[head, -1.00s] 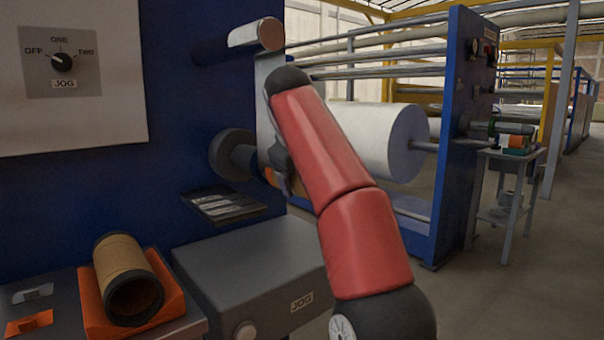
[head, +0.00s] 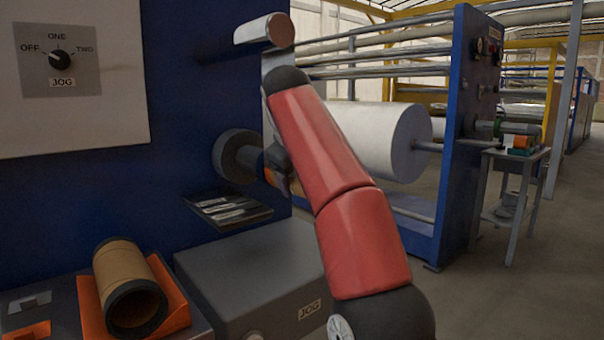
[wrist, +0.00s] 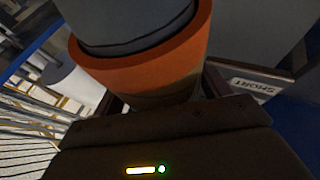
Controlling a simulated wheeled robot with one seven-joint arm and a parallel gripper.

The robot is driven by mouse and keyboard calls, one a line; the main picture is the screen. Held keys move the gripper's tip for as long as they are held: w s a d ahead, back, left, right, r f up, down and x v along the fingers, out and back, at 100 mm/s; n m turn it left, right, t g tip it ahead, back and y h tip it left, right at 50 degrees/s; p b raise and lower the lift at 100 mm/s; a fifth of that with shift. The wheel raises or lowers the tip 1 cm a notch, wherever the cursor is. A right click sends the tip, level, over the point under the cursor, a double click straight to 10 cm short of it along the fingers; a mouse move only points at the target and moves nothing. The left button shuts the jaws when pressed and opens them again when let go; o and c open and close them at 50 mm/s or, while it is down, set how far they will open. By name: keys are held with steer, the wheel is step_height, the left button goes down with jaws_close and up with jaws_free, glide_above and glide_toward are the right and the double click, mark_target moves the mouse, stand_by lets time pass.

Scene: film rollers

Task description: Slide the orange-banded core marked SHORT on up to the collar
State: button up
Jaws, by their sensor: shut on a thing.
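The orange-banded core shows in the wrist view as an orange band (wrist: 150,72) around a dark grey cylinder. In the head view a sliver of orange (head: 269,177) shows beside my gripper, close to the grey round collar (head: 231,157) on the blue machine face. My gripper (wrist: 160,100) is shut on the core, with a finger on either side of it. In the head view my red arm hides most of the gripper and core. Any gap between core and collar cannot be made out. A plate marked SHORT (wrist: 253,86) shows at right in the wrist view.
A second, tan core with dark ends (head: 130,287) lies in an orange cradle (head: 178,308) at lower left. A grey box marked JOG (head: 250,275) and a small dark tray (head: 228,211) sit below the collar. A metal roller (head: 265,30) juts out above.

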steer(key=shift+w+a, duration=0.2)
steer(key=shift+w, duration=0.1)
steer(key=o, duration=1.2)
steer(key=shift+o, duration=0.2)
